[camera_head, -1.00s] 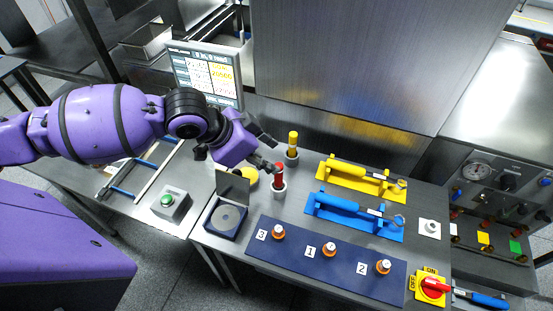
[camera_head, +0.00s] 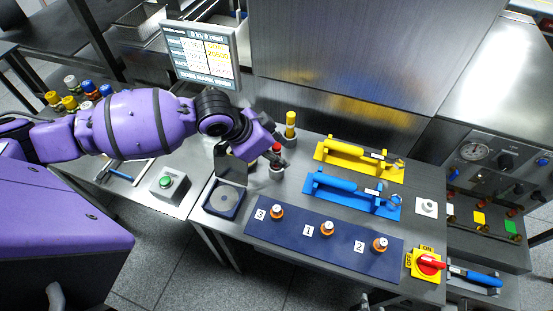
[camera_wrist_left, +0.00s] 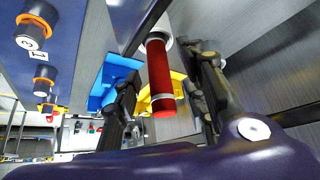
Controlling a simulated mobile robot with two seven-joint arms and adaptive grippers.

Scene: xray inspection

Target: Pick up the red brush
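The red brush (camera_head: 277,147) stands upright in a pale round holder (camera_head: 276,167) on the metal table, partly hidden by my left gripper in the head view. In the left wrist view the red brush (camera_wrist_left: 161,75) shows as a red cylinder with a light ring near its end. My left gripper (camera_wrist_left: 165,100) is open, with one finger on each side of the red brush. A gap shows between the brush and each finger. In the head view my left gripper (camera_head: 279,152) is at the brush's upper part. My right gripper cannot be made out.
A yellow brush (camera_head: 290,124) stands just behind in its own holder. A dark blue numbered mat (camera_head: 290,249) is in front. An open box (camera_head: 224,200) is at the front left.

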